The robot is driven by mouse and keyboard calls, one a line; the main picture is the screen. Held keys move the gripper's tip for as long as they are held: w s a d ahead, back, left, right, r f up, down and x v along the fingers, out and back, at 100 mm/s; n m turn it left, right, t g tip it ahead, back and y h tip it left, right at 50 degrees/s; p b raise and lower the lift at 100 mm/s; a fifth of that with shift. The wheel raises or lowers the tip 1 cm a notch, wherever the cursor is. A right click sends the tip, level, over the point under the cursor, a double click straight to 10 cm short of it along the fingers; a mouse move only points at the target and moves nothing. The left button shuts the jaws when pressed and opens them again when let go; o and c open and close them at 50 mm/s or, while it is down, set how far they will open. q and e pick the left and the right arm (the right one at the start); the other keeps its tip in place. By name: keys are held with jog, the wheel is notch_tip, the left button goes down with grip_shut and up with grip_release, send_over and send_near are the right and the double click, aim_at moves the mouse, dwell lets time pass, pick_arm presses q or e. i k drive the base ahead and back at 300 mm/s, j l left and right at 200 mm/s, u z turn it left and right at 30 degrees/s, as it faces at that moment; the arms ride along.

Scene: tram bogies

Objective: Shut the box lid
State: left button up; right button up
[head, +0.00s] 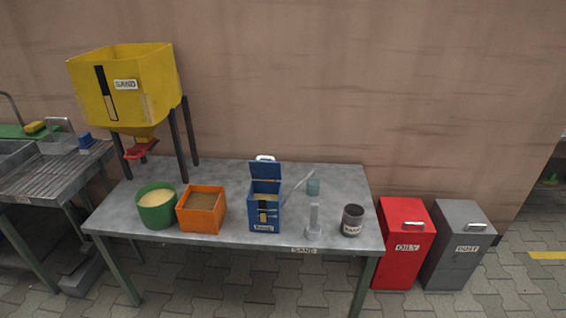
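A blue box (265,222) stands upright near the front middle of the grey table. Its blue lid (265,170) is open and stands up at the back of the box, with a white handle at the top. Sand-coloured content shows inside the box, and a label and a dark strip are on its front. Neither of my grippers is in the head view.
The table (340,190) also holds a green tub (157,213), an orange box (201,213), a grey upright tool (314,222) and a dark cup (352,220). A yellow hopper (130,85) stands at the back left. Red (403,255) and grey (460,255) bins stand right.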

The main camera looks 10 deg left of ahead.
aim_at(271, 171)
jog(key=z, duration=0.4)
jog(key=j+z, duration=0.15)
jog(key=z, duration=0.2)
jog(key=j+z, duration=0.1)
jog(key=z, duration=0.3)
jog(key=j+z, duration=0.4)
jog(key=k+j+z, duration=0.15)
jog(key=j+z, duration=0.2)
jog(key=j, duration=0.25)
jog(key=k+j, duration=0.1)
jog(key=j, duration=0.25)
jog(key=k+j+z, duration=0.1)
jog(key=j, duration=0.25)
jog(key=k+j, duration=0.15)
jog(key=j, duration=0.2)
jog(key=k+j+z, duration=0.15)
jog(key=j, duration=0.2)
jog(key=k+j, duration=0.1)
jog(key=j, duration=0.2)
jog(key=i+j, duration=0.35)
jog(key=j, duration=0.2)
